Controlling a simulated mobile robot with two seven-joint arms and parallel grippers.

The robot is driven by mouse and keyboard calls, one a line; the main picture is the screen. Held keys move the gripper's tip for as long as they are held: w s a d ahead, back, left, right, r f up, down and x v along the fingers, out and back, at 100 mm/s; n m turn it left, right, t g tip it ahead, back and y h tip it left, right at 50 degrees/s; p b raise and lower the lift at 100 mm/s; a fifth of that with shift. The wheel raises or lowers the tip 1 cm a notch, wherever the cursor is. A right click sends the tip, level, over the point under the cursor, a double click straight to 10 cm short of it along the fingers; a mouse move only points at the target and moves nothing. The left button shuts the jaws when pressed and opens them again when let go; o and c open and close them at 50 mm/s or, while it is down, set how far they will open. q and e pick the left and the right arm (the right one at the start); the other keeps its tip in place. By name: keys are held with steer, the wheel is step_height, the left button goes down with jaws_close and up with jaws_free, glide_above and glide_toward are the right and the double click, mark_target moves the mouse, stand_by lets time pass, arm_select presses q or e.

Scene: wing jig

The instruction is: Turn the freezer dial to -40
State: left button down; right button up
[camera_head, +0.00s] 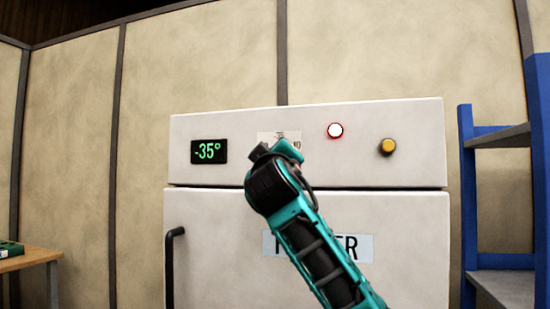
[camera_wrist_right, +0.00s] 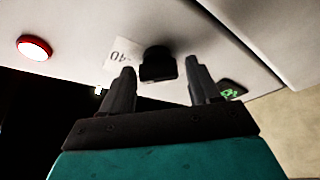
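The freezer (camera_head: 220,250) is a white cabinet with an upper control panel. Its green display (camera_head: 209,151) reads -35°. A label plate (camera_head: 270,136) sits mid-panel behind my right arm, which hides the dial in the head view. In the right wrist view the dark dial (camera_wrist_right: 158,64) stands out from the panel next to the label (camera_wrist_right: 122,52), where "-40" shows partly. My right gripper (camera_wrist_right: 160,85) is open. Its two fingers are apart, one on each side of the dial; whether they touch it I cannot tell. My left gripper is out of view.
A red-rimmed white button (camera_head: 335,130) and a yellow knob (camera_head: 387,146) are on the panel to the right of the dial. A black door handle (camera_head: 172,265) is at lower left. A blue shelf rack (camera_head: 500,200) stands at right, a wooden table (camera_head: 35,258) at left.

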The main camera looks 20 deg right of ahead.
steer(key=shift+o, duration=0.6)
steer(key=b+v, duration=0.1)
steer(key=v, duration=1.2)
steer(key=shift+d, duration=0.1)
